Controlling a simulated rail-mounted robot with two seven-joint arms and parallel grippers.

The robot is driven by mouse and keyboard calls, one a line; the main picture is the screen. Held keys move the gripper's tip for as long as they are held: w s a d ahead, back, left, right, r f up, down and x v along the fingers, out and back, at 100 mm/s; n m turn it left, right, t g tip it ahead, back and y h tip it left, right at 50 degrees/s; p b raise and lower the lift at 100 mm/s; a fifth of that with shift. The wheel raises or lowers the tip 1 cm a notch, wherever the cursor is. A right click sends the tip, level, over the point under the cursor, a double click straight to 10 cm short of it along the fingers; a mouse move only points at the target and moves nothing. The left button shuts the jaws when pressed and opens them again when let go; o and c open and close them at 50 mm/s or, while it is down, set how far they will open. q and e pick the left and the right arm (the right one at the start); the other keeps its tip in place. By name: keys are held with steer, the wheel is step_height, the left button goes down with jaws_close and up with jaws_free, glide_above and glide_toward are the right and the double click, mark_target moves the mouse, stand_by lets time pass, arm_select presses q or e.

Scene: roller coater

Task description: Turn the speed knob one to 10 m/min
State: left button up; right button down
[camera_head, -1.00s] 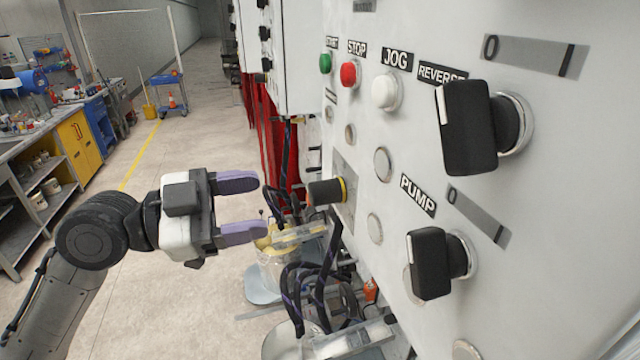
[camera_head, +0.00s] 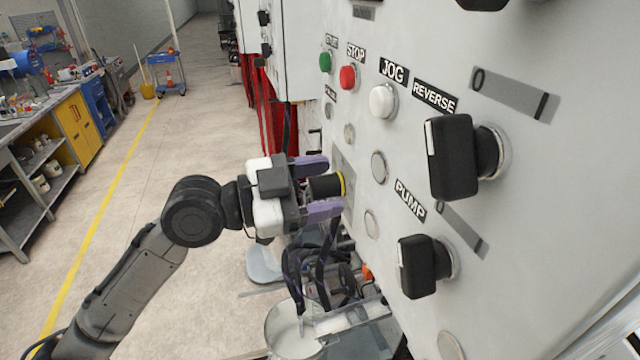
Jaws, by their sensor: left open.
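My left gripper (camera_head: 322,187) is open, with its two purple fingers above and below a dark round knob with a yellow ring (camera_head: 326,186) on the white control panel. I cannot tell whether the fingers touch it. A large black selector knob (camera_head: 452,157) sits below the REVERSE label, beside a grey scale strip marked 0 (camera_head: 510,92). A smaller black selector knob (camera_head: 418,267) sits below the PUMP label, beside another grey strip (camera_head: 461,229). No label reading speed or m/min is legible. My right gripper is not in view.
The panel (camera_head: 560,200) also carries a green button (camera_head: 326,62), a red STOP button (camera_head: 348,78) and a white JOG button (camera_head: 383,100). Open floor (camera_head: 150,200) is at the left.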

arm_select(q)
steer(key=c, duration=0.9)
steer(key=shift+n, duration=0.3)
steer(key=shift+r+n+p, duration=0.1)
steer(key=shift+n+p, duration=0.35)
steer(key=shift+n, duration=0.05)
steer(key=n+p, duration=0.1)
steer(key=n, duration=0.2)
steer(key=shift+n+p, duration=0.4)
steer(key=shift+n, duration=0.2)
